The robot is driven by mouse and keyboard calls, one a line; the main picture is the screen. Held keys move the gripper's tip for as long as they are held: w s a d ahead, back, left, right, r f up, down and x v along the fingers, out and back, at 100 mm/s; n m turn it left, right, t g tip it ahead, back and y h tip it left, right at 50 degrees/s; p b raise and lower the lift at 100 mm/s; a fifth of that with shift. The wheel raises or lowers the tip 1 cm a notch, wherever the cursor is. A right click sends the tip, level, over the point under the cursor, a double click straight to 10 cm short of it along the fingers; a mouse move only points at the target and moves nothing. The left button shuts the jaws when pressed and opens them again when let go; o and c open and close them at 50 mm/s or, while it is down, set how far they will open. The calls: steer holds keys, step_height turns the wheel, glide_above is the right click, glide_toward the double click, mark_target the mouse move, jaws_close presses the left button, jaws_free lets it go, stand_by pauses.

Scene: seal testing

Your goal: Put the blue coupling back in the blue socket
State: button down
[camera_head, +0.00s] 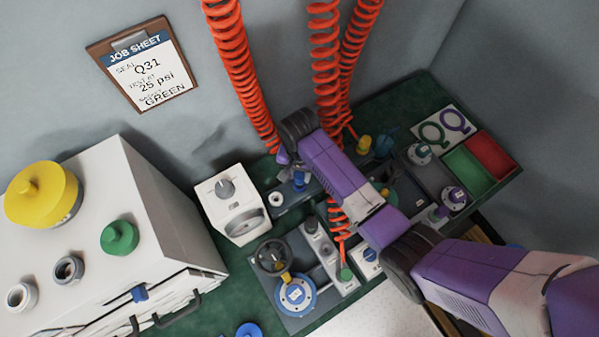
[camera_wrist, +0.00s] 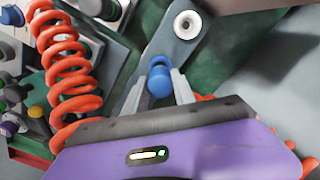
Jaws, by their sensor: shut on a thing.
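The blue coupling (camera_wrist: 160,80) is between the two pale fingers of my gripper (camera_wrist: 158,85) in the wrist view. The fingers are closed on its sides. It is over a grey plate (camera_wrist: 185,50) that has a white ring-shaped port (camera_wrist: 187,24) at its far end. In the head view the blue coupling (camera_head: 299,181) shows beside my arm, at the grey plate (camera_head: 288,197). The blue socket is not clearly distinguishable. I cannot tell whether the coupling touches or sits in anything below it.
Red coiled hoses (camera_head: 325,50) hang down by my arm, and one (camera_wrist: 65,75) is left of my gripper. A white box with a knob (camera_head: 230,205) stands left of the plate. A valve panel (camera_head: 310,318) is in front. Green and red trays (camera_head: 490,155) lie at right.

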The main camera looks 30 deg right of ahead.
steer(key=shift+f+b, duration=0.75)
steer(key=shift+f, duration=0.7)
stand_by(0.4)
steer(key=c, duration=0.9)
jaws_free()
steer(key=shift+c, duration=0.2)
steer(key=shift+r, duration=0.1)
step_height(320, 180, up, 8)
steer(key=shift+f, duration=0.15)
